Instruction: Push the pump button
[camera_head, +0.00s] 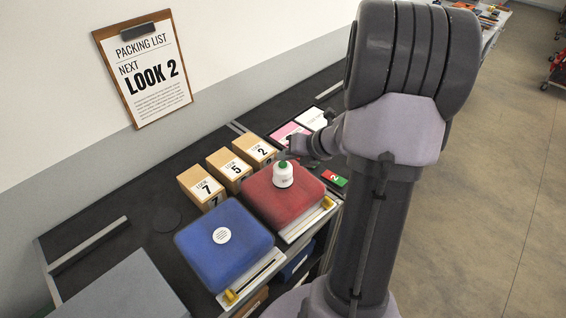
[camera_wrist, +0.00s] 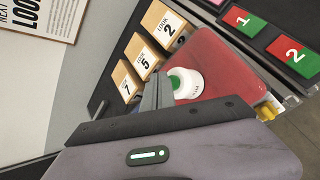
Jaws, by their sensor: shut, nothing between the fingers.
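A small white rounded pump with a green button on top (camera_head: 283,165) stands upright on the red case (camera_head: 262,200). In the wrist view the green button (camera_wrist: 175,82) sits in the white body (camera_wrist: 190,86), just right of the fingertips. My gripper (camera_head: 284,156) is shut and empty. Its fingertips (camera_wrist: 157,82) are close beside the pump, and in the head view they appear just above and behind the button. I cannot tell whether they touch it. The fingers hide part of the red case in the wrist view.
Tan boxes marked 7, 5 and 2 (camera_head: 223,172) stand behind the cases. A blue case (camera_head: 223,240) lies to the left. Green and red number tags (camera_wrist: 292,53) and a pink card (camera_head: 289,132) lie nearby. A packing list (camera_head: 145,68) hangs on the wall.

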